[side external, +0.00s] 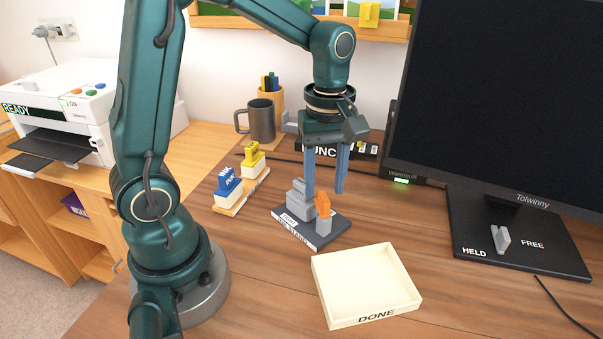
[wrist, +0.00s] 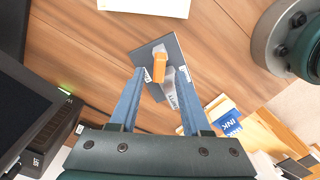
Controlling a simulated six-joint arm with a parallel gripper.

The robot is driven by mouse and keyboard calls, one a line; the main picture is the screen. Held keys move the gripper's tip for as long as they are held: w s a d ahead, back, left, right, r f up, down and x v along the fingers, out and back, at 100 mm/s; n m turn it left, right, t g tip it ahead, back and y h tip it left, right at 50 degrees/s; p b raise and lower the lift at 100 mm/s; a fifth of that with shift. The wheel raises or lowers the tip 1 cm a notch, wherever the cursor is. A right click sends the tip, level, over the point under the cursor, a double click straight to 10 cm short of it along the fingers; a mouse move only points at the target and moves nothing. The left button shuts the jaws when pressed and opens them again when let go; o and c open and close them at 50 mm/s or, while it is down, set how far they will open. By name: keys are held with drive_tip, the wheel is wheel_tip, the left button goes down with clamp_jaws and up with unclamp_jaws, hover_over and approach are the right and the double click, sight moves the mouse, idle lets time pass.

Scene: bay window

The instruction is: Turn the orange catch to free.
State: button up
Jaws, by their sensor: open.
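The orange catch (side external: 323,206) sits on a grey post at the right end of a dark base plate (side external: 327,234) with white lettering. A grey block (side external: 297,197) stands beside it on the plate. The catch also shows in the wrist view (wrist: 159,67), between the fingertips in the picture. My gripper (side external: 325,192) is open and empty, pointing down over the plate; its fingertips also show in the wrist view (wrist: 159,72). I cannot tell whether a finger touches the catch. No HELD or FREE mark is readable beside the catch.
A cream DONE tray (side external: 318,289) lies in front. Blue and yellow stamps stand on a wooden rack (side external: 244,196) to the left. A grey mug (side external: 261,121) is behind. The monitor (side external: 490,110) stands right; its base has a grey lever (side external: 502,238) between HELD and FREE.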

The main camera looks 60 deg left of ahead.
drive_tip(key=shift+f, duration=1.25)
clamp_jaws()
drive_tip(key=shift+m, duration=0.3)
drive_tip(key=m, duration=0.5)
drive_tip(key=shift+w+d, duration=0.1)
drive_tip(key=shift+w, duration=0.1)
drive_tip(key=m, duration=0.6)
drive_tip(key=shift+w+d, duration=0.1)
drive_tip(key=shift+d, duration=0.1)
drive_tip(key=shift+m, duration=0.4)
